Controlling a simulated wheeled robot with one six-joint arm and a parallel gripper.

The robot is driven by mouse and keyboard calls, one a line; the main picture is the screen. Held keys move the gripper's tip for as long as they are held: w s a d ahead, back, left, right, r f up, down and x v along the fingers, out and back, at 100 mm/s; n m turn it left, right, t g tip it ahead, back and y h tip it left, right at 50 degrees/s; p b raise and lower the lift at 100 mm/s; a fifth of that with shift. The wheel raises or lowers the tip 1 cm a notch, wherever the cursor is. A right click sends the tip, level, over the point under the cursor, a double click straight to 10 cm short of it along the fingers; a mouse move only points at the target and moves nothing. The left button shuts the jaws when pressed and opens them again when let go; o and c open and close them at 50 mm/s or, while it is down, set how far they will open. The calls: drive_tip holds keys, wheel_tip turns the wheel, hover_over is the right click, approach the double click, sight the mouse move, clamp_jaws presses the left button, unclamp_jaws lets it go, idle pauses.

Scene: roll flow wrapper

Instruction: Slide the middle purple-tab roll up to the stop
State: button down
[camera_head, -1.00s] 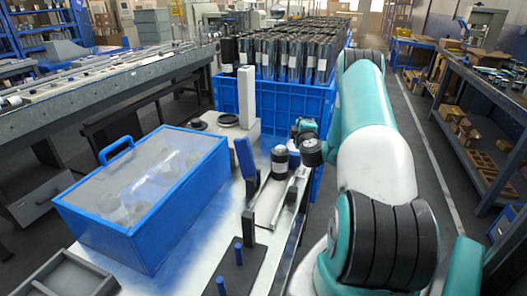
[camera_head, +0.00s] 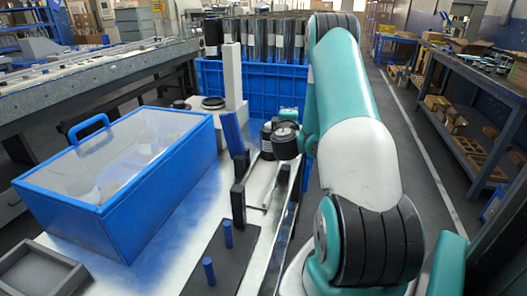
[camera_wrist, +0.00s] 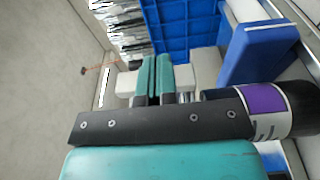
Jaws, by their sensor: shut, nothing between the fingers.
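In the wrist view, a dark roll with a purple tab (camera_wrist: 265,101) and a white label lies at the right, its left part hidden behind my gripper's black bracket. My gripper (camera_wrist: 153,66) has its two teal fingers together with nothing between them. The fingertips are left of the roll's purple tab; whether they touch the roll cannot be seen. In the head view, a dark roll (camera_head: 266,136) shows partly behind my wrist, and my fingers are hidden there. A blue upright block (camera_wrist: 262,50) stands beyond the roll; I cannot tell whether it is the stop.
A blue crate (camera_head: 240,88) full of dark rolls stands behind the bench. A blue box with a clear lid (camera_head: 125,165) sits on the left of the bench. A metal rail (camera_head: 282,225) runs along the bench's right side. Dark uprights (camera_head: 238,205) and blue pegs stand nearby.

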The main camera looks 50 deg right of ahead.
sight(265, 134)
drive_tip(key=w+a+b, duration=0.3)
drive_tip(key=a, duration=0.8)
drive_tip(key=f+b, duration=0.1)
drive_tip(key=f, duration=0.1)
drive_tip(key=f+b, duration=0.2)
drive_tip(key=f, duration=0.1)
drive_tip(key=shift+s+d+f, duration=0.1)
drive_tip(key=shift+s+d, duration=0.05)
drive_tip(key=shift+s, duration=0.05)
drive_tip(key=shift+d+r+p, duration=0.2)
drive_tip(key=shift+r+p, duration=0.2)
drive_tip(key=shift+p, duration=0.6)
drive_tip(key=shift+d+p, duration=0.2)
drive_tip(key=shift+p, duration=0.6)
drive_tip(key=shift+s+f, duration=0.1)
drive_tip(key=shift+d+f+p, duration=0.1)
drive_tip(key=shift+f+p, duration=0.1)
drive_tip(key=shift+p, duration=0.15)
